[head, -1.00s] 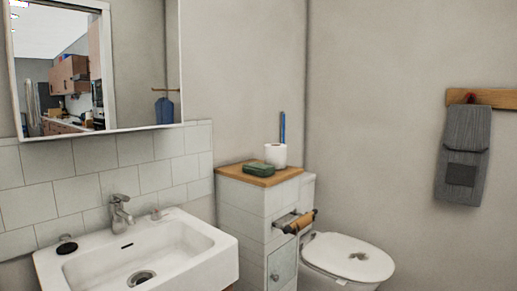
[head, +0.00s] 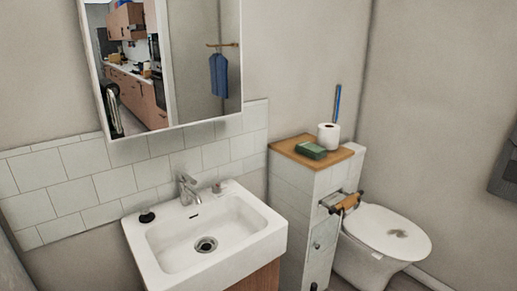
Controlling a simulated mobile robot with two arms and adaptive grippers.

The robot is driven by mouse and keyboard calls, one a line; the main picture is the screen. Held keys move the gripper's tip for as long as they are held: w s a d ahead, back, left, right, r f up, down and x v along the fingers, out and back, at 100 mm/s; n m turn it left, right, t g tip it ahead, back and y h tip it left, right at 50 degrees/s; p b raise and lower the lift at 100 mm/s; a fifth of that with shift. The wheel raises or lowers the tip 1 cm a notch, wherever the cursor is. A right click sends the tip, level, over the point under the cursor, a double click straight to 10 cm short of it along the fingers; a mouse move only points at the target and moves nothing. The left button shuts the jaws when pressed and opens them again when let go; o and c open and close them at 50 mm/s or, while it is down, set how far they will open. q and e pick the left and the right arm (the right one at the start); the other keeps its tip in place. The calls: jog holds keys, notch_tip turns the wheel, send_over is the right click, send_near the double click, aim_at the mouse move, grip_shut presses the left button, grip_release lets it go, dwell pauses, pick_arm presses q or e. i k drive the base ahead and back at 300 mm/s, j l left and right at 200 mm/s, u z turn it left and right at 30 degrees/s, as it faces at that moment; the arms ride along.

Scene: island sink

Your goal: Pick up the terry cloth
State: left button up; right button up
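A dark grey cloth (head: 506,168) hangs on the right wall, cut off by the picture's right edge. A blue cloth (head: 219,75) shows as a reflection in the mirror, hanging from a rail. A small green block-like thing (head: 311,150) lies on the cabinet's wooden top; I cannot tell whether it is folded cloth. I cannot tell which of these is the terry cloth. Neither of my grippers is in view.
A white sink (head: 262,247) with a tap (head: 187,188) stands below the mirror (head: 172,121). A white cabinet (head: 292,200) carries a toilet roll (head: 328,137). Little floor shows.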

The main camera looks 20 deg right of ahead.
aim_at(309, 150)
jog(key=l+u, duration=0.95)
jog(key=l, duration=0.2)
jog(key=l+u, duration=0.5)
jog(key=k+l, duration=0.05)
